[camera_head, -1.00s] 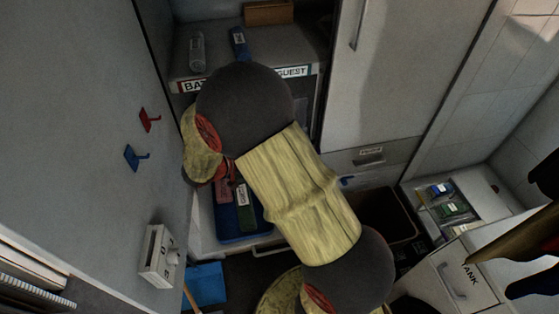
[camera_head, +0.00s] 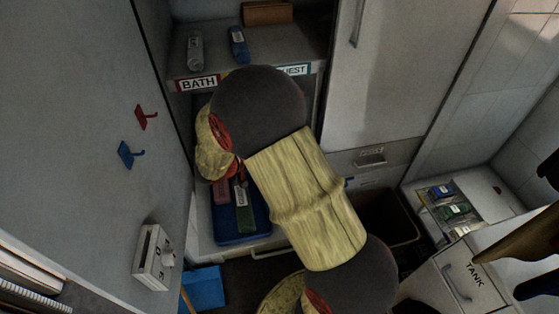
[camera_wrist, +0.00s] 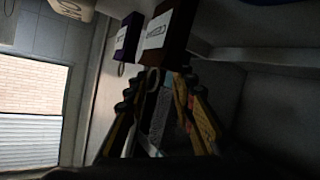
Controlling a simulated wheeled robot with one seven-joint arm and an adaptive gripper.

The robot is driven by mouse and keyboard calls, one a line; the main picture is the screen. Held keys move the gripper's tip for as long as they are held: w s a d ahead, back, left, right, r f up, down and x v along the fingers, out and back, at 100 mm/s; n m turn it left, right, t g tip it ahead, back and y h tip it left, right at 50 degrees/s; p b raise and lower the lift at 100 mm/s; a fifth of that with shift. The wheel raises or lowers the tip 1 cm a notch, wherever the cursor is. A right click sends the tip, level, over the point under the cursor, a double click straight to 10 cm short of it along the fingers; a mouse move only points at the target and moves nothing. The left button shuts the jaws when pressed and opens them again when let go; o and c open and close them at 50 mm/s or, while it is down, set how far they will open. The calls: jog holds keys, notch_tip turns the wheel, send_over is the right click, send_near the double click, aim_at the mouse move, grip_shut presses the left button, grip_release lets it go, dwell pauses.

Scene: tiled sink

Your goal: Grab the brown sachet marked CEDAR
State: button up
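The brown sachet (camera_wrist: 168,30) shows in the wrist view at top centre, dark, with a white label that reads CEDAR sideways. A purple sachet (camera_wrist: 127,38) with a white label is just left of it. My gripper (camera_wrist: 158,82) is below them in the wrist view, its fingers apart, with nothing clearly held between them. The brown sachet is just beyond the fingertips; I cannot tell whether they touch it. In the head view my arm hides the gripper, and I cannot make out the brown sachet there.
A shelf (camera_head: 283,47) holds a grey bottle (camera_head: 196,50), a blue bottle (camera_head: 238,44) and a brown box (camera_head: 268,13). Below, a blue tray (camera_head: 262,222) holds items. Hooks, including a red one (camera_head: 146,117), and a dial box (camera_head: 155,256) are on the left wall.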

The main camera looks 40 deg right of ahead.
grip_shut()
dwell(0.6)
